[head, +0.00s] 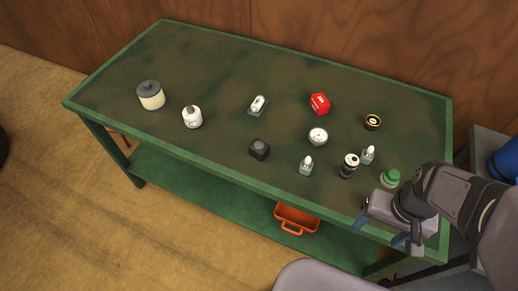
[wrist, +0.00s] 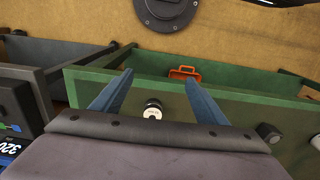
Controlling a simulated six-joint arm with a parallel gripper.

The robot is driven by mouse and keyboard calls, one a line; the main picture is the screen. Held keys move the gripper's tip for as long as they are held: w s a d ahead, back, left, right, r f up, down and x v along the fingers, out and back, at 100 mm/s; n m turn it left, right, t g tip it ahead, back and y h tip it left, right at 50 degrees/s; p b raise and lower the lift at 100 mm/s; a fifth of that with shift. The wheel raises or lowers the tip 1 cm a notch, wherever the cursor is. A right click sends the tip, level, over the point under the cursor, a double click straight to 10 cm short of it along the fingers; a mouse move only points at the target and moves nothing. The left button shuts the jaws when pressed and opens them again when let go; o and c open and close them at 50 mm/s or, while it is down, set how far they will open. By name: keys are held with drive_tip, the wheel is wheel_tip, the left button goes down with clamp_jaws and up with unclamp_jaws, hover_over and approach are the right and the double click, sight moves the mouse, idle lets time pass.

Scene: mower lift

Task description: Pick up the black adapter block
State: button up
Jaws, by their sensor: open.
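The black adapter block (head: 259,149) is a small dark cube with a round top feature, standing on the green table (head: 200,157) near its front edge, left of the middle. A dark block at the right of the wrist view (wrist: 268,132) looks like the same one. My gripper (head: 388,232) is at the table's front right corner, far to the right of the block and empty. Its two blue fingers are spread apart in the wrist view (wrist: 158,65).
Between gripper and block stand a dark can with white top (head: 349,166), small grey bottles (head: 306,166) and a green-capped jar (head: 390,178). A white gauge (head: 318,137), red box (head: 320,104), white bottle (head: 192,117) and filter (head: 151,96) stand around. An orange tray (head: 296,219) is below.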

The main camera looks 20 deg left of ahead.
wheel_tip(320, 180, up, 5)
drive_tip(key=w+a+r+n+t+y+b, duration=0.1)
drive_tip(key=w+a+r+t+y+b, duration=0.35)
drive_tip(key=w+a, duration=1.05)
drive_tip(key=w+a+f+n+t+y+b, duration=0.15)
drive_tip(key=w+a+t, duration=0.8)
drive_tip(key=a, duration=0.95)
drive_tip(key=s+a+f+m+t+h+b, duration=0.2)
drive_tip(key=s+a+h+b, duration=0.1)
drive_tip(key=s+h, duration=0.25)
drive_tip(key=s+a+f+m+t+h+b, duration=0.2)
drive_tip(key=s+m+h, duration=0.15)
drive_tip(key=s, duration=0.35)
approach(263, 142)
drive_tip(key=shift+n+h, duration=0.4)
drive_tip(key=x, duration=0.4)
drive_tip(key=shift+w+a+r, duration=0.1)
drive_tip(key=shift+w+a, duration=0.2)
drive_tip(key=shift+w, duration=0.1)
drive_tip(key=shift+f, duration=0.4)
drive_tip(key=shift+p+x, duration=1.15)
drive_tip(key=shift+x, duration=2.5)
drive_tip(key=shift+f, duration=0.1)
drive_tip(key=c, duration=1.2)
